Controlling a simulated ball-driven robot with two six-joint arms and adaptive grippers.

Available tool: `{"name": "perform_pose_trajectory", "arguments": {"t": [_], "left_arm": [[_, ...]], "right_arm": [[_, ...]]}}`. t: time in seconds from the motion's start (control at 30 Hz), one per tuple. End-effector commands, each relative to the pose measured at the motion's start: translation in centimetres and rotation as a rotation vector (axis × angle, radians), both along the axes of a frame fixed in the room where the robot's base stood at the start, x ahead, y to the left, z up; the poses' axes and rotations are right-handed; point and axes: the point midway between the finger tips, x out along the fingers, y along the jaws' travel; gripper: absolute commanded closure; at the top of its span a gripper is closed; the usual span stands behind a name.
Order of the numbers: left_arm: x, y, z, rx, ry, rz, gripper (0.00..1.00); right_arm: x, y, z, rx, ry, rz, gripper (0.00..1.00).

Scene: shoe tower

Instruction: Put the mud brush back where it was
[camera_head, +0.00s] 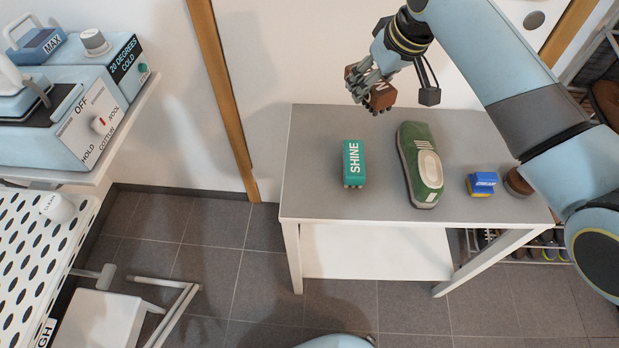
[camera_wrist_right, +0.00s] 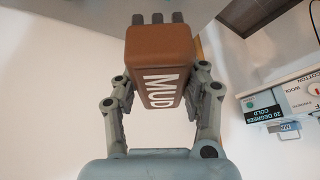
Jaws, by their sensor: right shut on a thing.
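The brown mud brush (camera_head: 381,97) is held above the back of the grey table (camera_head: 320,205) in the head view. My right gripper (camera_head: 370,90) is shut on it. In the right wrist view the mud brush (camera_wrist_right: 160,60) sits between both fingers of the right gripper (camera_wrist_right: 160,95), with its MUD lettering facing the camera. The brush appears clear of the tabletop. My left gripper is not in view.
On the table stand a teal SHINE brush (camera_head: 354,163), a green shoe (camera_head: 421,165), a blue and yellow block (camera_head: 481,184) and a round brown thing (camera_head: 518,182) partly behind my right arm. The table's back left is bare. An ironing board (camera_head: 35,245) is at left.

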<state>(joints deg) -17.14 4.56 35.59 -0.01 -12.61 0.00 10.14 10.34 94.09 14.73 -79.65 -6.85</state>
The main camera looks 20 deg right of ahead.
Motion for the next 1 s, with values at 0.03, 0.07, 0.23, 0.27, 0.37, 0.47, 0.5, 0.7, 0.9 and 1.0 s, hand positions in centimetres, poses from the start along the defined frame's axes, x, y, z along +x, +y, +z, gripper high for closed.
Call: {"name": "perform_pose_trajectory", "arguments": {"t": [0.03,0.07,0.23,0.27,0.37,0.47,0.5,0.7,0.9,1.0], "left_arm": [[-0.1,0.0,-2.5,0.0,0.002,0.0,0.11],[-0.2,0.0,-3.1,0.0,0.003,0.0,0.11],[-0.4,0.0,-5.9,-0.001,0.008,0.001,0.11],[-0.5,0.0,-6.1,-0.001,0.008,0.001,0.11],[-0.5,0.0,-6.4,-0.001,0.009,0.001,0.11],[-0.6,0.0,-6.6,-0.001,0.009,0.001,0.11],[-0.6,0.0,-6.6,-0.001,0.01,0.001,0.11],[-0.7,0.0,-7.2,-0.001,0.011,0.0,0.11],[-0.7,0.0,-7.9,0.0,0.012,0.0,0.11],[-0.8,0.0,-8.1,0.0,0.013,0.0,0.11]], "right_arm": [[-1.4,1.3,-1.7,0.003,-0.002,0.09,0.97],[-2.2,2.1,-2.0,0.006,-0.002,0.135,0.97],[-6.2,4.2,-4.4,0.008,-0.004,0.219,0.97],[-6.8,4.2,-5.0,0.009,-0.004,0.219,0.97],[-7.8,4.2,-6.2,0.011,-0.009,0.219,0.97],[-7.9,4.5,-7.1,0.015,-0.014,0.216,0.97],[-7.6,4.8,-7.5,0.017,-0.015,0.214,0.97],[-4.1,7.9,-10.2,0.021,-0.016,0.215,0.97],[-0.8,10.7,-12.8,0.018,-0.017,0.216,0.97],[0.1,11.4,-13.6,0.016,-0.017,0.215,0.97]]}}
